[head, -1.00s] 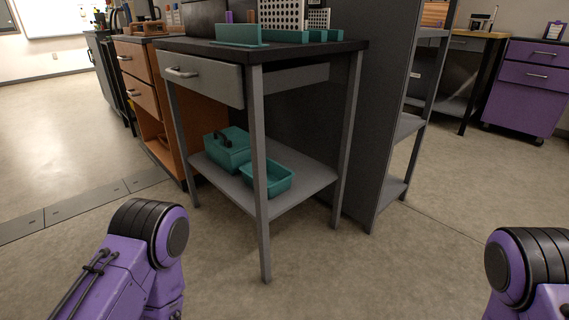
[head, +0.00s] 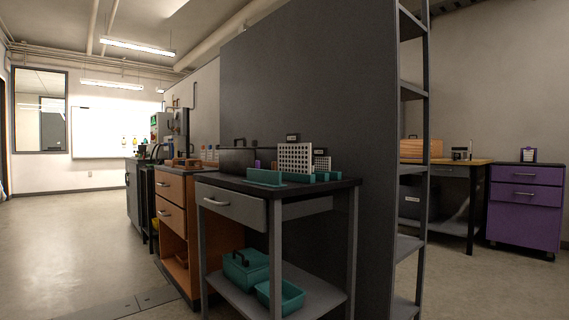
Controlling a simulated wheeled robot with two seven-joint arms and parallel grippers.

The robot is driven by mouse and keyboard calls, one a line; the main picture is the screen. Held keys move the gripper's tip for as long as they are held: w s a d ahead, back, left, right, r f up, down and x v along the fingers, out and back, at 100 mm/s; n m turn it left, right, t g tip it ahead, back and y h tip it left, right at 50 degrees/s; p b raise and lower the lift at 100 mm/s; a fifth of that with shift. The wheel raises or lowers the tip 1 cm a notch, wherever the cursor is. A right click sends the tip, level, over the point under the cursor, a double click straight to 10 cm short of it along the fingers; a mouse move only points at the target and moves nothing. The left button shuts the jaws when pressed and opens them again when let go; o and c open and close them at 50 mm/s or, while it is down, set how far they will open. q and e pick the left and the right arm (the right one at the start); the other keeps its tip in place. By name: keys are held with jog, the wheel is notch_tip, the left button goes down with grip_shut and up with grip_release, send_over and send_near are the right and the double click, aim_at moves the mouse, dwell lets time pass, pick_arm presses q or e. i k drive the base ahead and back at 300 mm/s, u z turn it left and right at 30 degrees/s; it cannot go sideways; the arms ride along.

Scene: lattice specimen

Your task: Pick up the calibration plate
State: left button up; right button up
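On the dark top of the grey table (head: 335,186) stand two upright white plates with a grid of dark holes. The larger plate (head: 296,158) is in front, and a smaller plate (head: 322,164) is just behind it to the right. Both seem to stand in teal holders, with a small dark sign above each that is too small to read. I cannot tell for sure which one is the calibration plate. Another teal holder (head: 265,177) at the left looks empty. Neither of my grippers is in view.
A teal toolbox (head: 246,268) and a teal bin (head: 280,297) sit on the table's lower shelf. A tall dark panel and grey shelf rack (head: 410,200) stand at the right. An orange drawer cabinet (head: 176,205) adjoins the left. Open floor (head: 75,240) lies at left.

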aim_at(294, 156)
jog(key=z, duration=0.65)
jog(key=i, duration=1.4)
jog(key=u, duration=0.4)
